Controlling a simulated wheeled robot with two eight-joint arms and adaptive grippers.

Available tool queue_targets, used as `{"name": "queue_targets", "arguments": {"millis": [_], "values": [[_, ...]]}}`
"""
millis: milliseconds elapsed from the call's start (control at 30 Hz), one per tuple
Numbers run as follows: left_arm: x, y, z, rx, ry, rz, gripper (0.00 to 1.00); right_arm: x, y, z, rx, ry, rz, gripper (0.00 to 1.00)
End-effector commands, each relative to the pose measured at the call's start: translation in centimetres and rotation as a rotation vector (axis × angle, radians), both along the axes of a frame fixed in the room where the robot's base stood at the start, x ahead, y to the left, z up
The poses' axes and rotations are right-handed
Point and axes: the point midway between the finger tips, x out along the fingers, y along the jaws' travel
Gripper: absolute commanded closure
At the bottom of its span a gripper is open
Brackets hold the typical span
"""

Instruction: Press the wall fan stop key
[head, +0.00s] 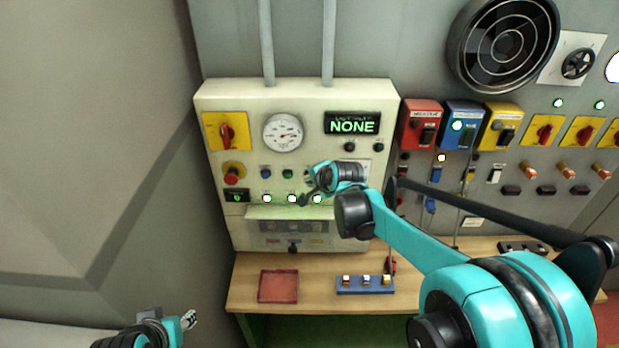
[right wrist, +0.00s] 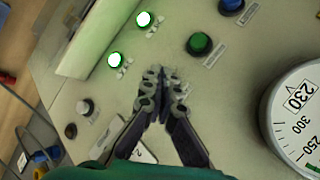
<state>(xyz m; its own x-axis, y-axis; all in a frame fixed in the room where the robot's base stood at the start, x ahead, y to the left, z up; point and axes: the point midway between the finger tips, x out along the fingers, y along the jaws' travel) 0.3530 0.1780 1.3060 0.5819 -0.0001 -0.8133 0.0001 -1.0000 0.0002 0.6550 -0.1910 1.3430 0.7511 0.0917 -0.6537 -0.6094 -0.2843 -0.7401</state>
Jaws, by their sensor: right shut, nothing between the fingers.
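The cream control panel (head: 220,120) carries a blue button (head: 265,173), a green button (head: 287,173) and lit green-white lamps (head: 267,198) below. Their labels are too small to read, so I cannot tell which is the wall fan stop key. My right gripper (head: 308,190) is shut and empty in front of the panel, hiding part of the button row. In the right wrist view its fingertips (right wrist: 165,85) are together, between the green button (right wrist: 200,43) and a lit lamp (right wrist: 115,60); contact with the panel cannot be told. My left gripper (head: 189,320) is low at left, away from the panel.
A round dark fan grille (head: 503,43) is on the wall at upper right. A gauge (head: 283,132) and a display reading NONE (head: 352,123) sit above the buttons. A red tray (head: 278,286) and a blue block holder (head: 350,290) are on the wooden bench (head: 240,290).

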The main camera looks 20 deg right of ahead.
Motion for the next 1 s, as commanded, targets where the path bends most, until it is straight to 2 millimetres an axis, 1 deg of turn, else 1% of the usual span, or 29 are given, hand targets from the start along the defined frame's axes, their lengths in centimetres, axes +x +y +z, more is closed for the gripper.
{"name": "queue_targets", "arguments": {"millis": [333, 700, 1000], "values": [[0.0, 0.0, 0.0, 0.0, 0.0, 0.0, 0.6, -0.1, 0.0, 0.0, -0.001, 0.0, -0.001, 1.0], [0.0, 0.0, 0.1, 0.0, 0.0, 0.0, 0.6, -1.6, 0.4, 0.0, -0.001, 0.0, -0.001, 1.0], [0.0, 0.0, 0.1, 0.0, 0.0, 0.0, 0.6, -1.7, 0.4, 0.0, -0.001, 0.0, -0.001, 1.0]]}}
